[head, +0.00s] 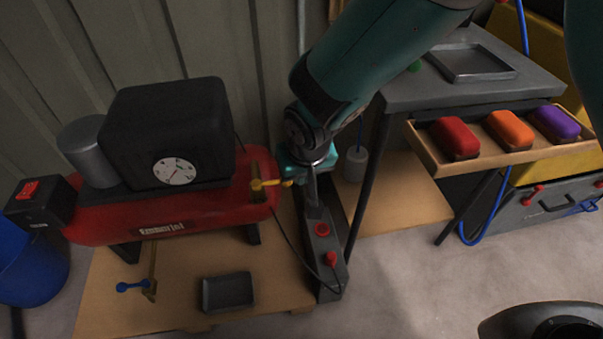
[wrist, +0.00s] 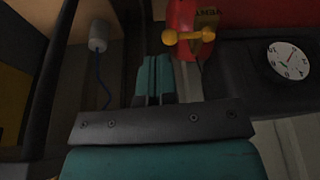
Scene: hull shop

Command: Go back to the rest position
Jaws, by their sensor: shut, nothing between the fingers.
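My gripper (wrist: 154,80) shows in the wrist view with its two teal fingers together and nothing between them. In the head view my gripper is at the end of my teal arm, just right of the red compressor tank (head: 170,215), and my arm partly hides its fingers. A yellow valve handle (head: 270,184) on the tank's right end lies close to the left of my gripper. The same yellow handle (wrist: 188,37) shows in the wrist view beyond the fingertips, slightly to the right, apart from them. No rest position is marked in either view.
The compressor, with a white gauge (head: 174,171), stands on a wooden board. At right, a grey table (head: 430,93) has a wooden tray (head: 430,150) holding red, orange and purple blocks.

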